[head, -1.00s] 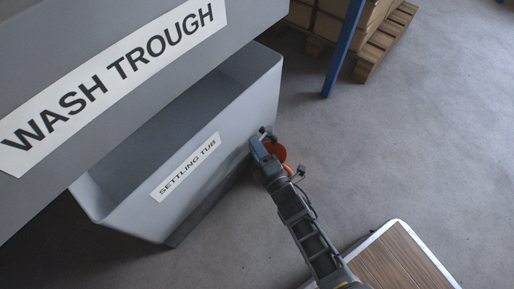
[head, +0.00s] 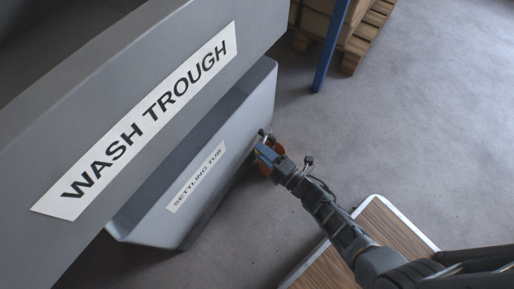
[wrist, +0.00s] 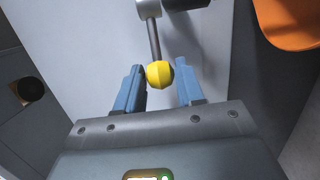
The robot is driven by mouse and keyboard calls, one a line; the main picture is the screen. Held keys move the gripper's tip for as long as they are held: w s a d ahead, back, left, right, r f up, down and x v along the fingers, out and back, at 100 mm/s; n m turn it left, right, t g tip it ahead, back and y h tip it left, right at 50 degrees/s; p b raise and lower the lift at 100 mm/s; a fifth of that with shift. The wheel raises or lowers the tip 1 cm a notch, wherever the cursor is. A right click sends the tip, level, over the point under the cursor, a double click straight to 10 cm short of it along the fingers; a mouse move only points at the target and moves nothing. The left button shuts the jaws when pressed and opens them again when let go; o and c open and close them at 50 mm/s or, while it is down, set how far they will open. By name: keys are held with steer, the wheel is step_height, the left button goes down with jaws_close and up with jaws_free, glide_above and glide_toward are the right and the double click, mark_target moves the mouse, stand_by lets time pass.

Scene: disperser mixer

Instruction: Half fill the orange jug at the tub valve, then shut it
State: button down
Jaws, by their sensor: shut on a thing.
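In the wrist view a grey valve lever (wrist: 154,38) ends in a yellow ball knob (wrist: 160,73). The blue fingers of my gripper (wrist: 160,84) are on either side of the knob and shut on it. The orange jug (wrist: 290,22) shows in part at the upper right of the wrist view, beside the valve and apart from my fingers. In the head view my gripper (head: 265,155) is at the right end of the settling tub (head: 158,222), largely covering the jug (head: 279,147). The jug's inside and any liquid are hidden.
The wash trough (head: 210,85) overhangs the tub at the left. A wood-topped table (head: 395,222) stands below my arm. A blue post (head: 329,50) and a pallet with boxes (head: 352,55) are at the top. The floor to the right is clear.

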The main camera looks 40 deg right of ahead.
steer(key=shift+s+d+f+n+y, duration=0.1)
steer(key=shift+s+d+n+y, duration=0.15)
steer(key=shift+n+y, duration=0.4)
steer(key=c, duration=0.8)
jaws_free()
steer(key=shift+s, duration=0.1)
steer(key=shift+s+d+p, duration=0.2)
steer(key=shift+s+p, duration=0.05)
steer(key=shift+s, duration=1)
steer(key=shift+s+d+p, duration=0.2)
steer(key=shift+s+d, duration=0.05)
steer(key=shift+s, duration=1.05)
steer(key=shift+s+d+p, duration=0.2)
steer(key=shift+s+p, duration=0.05)
steer(key=shift+s, duration=1)
